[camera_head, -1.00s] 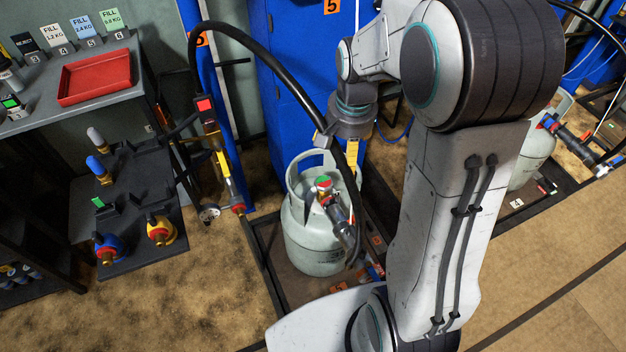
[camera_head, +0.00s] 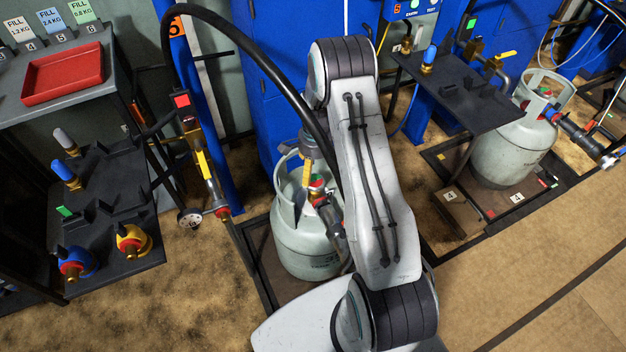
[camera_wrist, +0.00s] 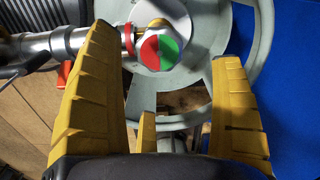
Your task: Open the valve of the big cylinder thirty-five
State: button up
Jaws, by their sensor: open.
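The big cylinder (camera_head: 305,248) is grey-green and stands upright on a dark platform in the middle of the head view. Its number cannot be read. Its valve knob (camera_head: 317,187), with a red and green top, sits inside the collar. In the wrist view the knob (camera_wrist: 160,52) shows half red and half green, with a metal hose coupling (camera_wrist: 70,40) joined on its left. My gripper (camera_wrist: 168,75) is open, with one yellow finger on each side of the knob in the picture. I see no clear contact. In the head view my arm hides part of the cylinder.
A black hose arches over the cylinder from the left. A second cylinder (camera_head: 510,148) stands on a platform at the right, beside a dark shelf (camera_head: 465,90). A rack (camera_head: 110,215) with fittings and a red tray (camera_head: 65,74) are at the left. Brown floor is clear at lower right.

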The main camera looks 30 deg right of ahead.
aim_at(315, 181)
jog(key=shift+f, duration=3.1)
jog(key=shift+c, duration=0.4)
jog(key=c, duration=1.1)
jog(key=shift+b, duration=0.3)
